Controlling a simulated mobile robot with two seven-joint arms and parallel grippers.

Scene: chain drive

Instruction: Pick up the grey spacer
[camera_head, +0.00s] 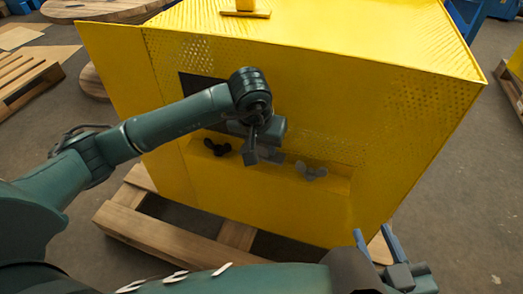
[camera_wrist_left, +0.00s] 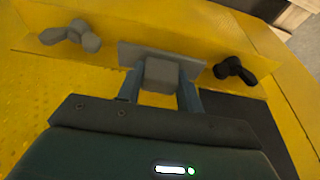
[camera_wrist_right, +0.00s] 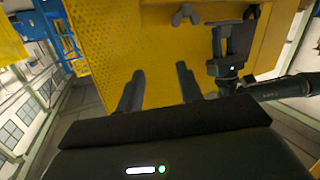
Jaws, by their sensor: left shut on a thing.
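The grey spacer (camera_wrist_left: 162,74) is a blocky grey piece between the two fingers of my left gripper (camera_wrist_left: 161,92), which is shut on it. A flat grey plate (camera_wrist_left: 128,54) shows right behind the block; I cannot tell whether it is part of the spacer. In the head view my left gripper (camera_head: 252,152) is at the ledge on the front of the yellow housing, and the grey piece (camera_head: 270,155) is partly hidden by it. My right gripper (camera_head: 376,242) is open and empty, low at the right; its spread fingers also show in the right wrist view (camera_wrist_right: 158,88).
A black three-lobed knob (camera_head: 217,147) lies left of my left gripper and a grey three-lobed knob (camera_head: 311,173) right of it, both at the ledge. The yellow housing (camera_head: 400,120) stands on a wooden pallet (camera_head: 170,240). A dark opening is behind my left arm.

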